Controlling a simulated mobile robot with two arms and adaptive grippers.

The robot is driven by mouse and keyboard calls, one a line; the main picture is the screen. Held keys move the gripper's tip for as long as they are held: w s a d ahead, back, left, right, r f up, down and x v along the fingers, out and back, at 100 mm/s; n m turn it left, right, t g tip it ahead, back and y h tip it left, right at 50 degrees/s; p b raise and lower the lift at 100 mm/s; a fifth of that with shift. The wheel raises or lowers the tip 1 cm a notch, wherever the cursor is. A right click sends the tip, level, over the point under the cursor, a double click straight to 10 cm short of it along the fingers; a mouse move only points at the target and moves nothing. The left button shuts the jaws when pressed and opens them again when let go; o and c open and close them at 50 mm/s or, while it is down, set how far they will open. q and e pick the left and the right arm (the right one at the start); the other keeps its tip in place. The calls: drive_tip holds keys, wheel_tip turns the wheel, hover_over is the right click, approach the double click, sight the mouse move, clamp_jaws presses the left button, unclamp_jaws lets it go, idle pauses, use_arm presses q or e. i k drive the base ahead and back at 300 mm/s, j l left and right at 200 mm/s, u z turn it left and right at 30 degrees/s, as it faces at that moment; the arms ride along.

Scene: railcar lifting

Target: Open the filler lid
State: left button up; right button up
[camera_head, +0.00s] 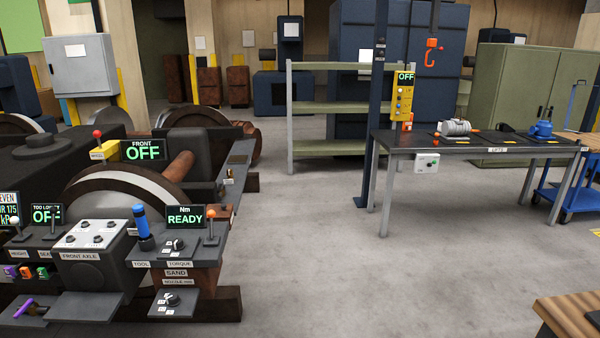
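I cannot clearly identify a filler lid in the head view. A small shelf (186,308) under a "SAND" label (176,273) sticks out low on the left assembly, with a small dark fitting (171,299) and white tags on it. A second small fitting (171,246) with tags sits above it, near the "TORQUE" label (180,263). Neither of my grippers is in view.
The left assembly carries a large wheel (115,190), a blue-handled tool (141,222), a "READY" display (185,217) and a "FRONT OFF" display (143,150). A table (415,143) labelled "LIFTS" stands at right. Open grey floor (330,270) lies between. A slatted wooden top (575,315) is at lower right.

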sight(222, 211)
drive_tip(key=i, duration=0.95)
drive_tip(key=i+l+u, duration=0.1)
drive_tip(key=i, duration=0.85)
